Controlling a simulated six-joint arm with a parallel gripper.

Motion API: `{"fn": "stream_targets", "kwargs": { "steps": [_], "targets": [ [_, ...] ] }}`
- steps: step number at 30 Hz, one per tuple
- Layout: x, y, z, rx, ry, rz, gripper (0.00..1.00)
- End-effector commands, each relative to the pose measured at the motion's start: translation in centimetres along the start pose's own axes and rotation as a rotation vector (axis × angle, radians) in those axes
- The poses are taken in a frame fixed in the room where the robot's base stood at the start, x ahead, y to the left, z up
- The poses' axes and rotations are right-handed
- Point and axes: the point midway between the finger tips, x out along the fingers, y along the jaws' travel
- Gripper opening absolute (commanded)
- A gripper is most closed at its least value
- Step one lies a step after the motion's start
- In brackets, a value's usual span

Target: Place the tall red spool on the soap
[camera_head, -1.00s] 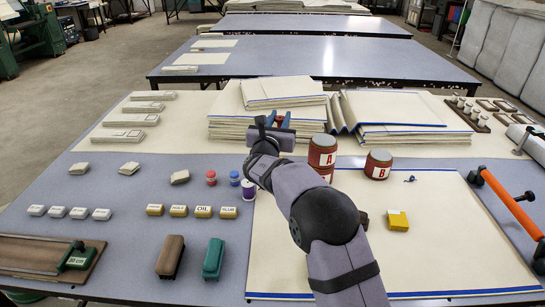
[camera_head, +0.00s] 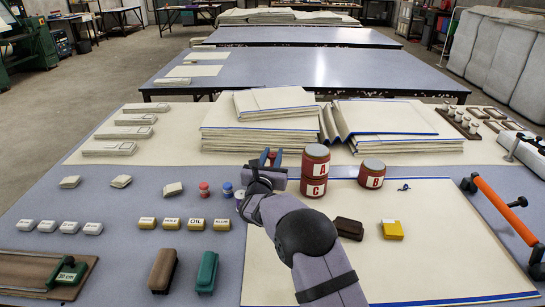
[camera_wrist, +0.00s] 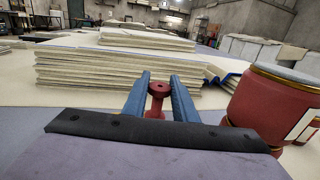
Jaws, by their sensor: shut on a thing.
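My gripper (camera_head: 270,158) is over the back part of the table, left of the stacked jars. In the wrist view its blue fingers (camera_wrist: 160,98) are shut on a red spool (camera_wrist: 157,92), which stands upright between them. Several small pale blocks (camera_head: 69,227) and several yellow blocks (camera_head: 171,223) lie in rows at the left. Most of their labels are too small to read, so I cannot tell which block is the soap. Another red spool (camera_head: 204,189) stands next to a blue spool (camera_head: 227,190).
Jar A (camera_head: 315,160) stands on jar C (camera_head: 314,187), close right of my gripper; jar B (camera_head: 372,174) is further right. Cloth stacks (camera_head: 250,138) lie behind. A brown block (camera_head: 348,228), a yellow block (camera_head: 393,229) and an orange-handled tool (camera_head: 499,205) lie to the right.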

Motion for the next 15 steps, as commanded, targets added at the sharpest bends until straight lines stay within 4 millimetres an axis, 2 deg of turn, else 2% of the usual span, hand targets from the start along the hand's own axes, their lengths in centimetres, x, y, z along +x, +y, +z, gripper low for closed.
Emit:
{"fn": "stream_targets", "kwargs": {
  "steps": [14,15],
  "targets": [
    [0.01,0.00,-0.68,0.001,-0.002,0.000,0.04],
    [0.01,0.00,-0.56,0.001,-0.002,0.000,0.32]
  ]
}}
